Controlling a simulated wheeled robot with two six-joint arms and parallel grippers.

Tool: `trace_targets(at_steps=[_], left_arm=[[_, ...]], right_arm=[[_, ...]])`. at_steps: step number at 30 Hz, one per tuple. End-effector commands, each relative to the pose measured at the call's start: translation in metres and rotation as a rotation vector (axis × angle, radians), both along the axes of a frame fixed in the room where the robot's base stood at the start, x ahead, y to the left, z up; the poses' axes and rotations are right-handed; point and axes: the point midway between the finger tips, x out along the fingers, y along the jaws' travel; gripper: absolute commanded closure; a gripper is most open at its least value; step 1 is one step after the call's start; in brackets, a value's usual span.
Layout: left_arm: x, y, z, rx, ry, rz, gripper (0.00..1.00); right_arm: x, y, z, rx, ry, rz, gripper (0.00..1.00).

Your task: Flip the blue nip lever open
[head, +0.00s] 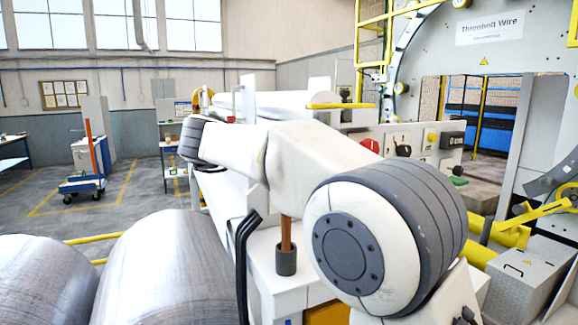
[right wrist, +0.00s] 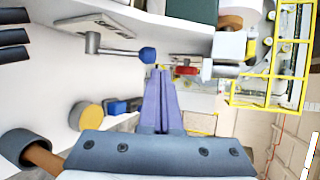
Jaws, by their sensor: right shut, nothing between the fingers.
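The blue nip lever (right wrist: 120,50) shows in the right wrist view as a grey metal rod with a blue knob (right wrist: 147,54) at its end. Its rod comes from a pivot on a flat plate on the white machine face. My right gripper (right wrist: 161,72) is shut and empty. Its purple fingertips are close to the knob, just below and right of it in the picture; I cannot tell if they touch. In the head view my right arm covers the middle, and I cannot make out the lever or the fingers there. My left gripper is in neither view.
A brown handle stands in a dark cup (head: 286,262) beside my arm. Large metal coils (head: 172,272) lie at lower left. A control panel (head: 425,145) is behind my arm. A yellow railing (right wrist: 270,90) stands at right in the wrist view.

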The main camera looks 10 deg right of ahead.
Motion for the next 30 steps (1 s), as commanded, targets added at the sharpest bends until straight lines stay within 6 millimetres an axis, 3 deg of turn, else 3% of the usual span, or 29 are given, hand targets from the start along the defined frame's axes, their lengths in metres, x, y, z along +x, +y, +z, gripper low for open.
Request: trace_targets(at_steps=[3, 12, 19, 30], left_arm=[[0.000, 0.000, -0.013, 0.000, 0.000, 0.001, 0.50], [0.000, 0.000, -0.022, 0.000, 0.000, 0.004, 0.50], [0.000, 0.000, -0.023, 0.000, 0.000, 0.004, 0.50], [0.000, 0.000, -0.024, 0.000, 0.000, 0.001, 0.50]], right_arm=[[-0.018, 0.021, 0.011, 0.004, -0.005, 0.006, 1.00], [-0.053, 0.049, 0.041, 0.002, -0.002, -0.003, 1.00], [-0.061, 0.057, 0.049, 0.002, 0.000, -0.004, 1.00], [-0.056, 0.057, 0.052, -0.028, -0.022, 0.023, 1.00]])
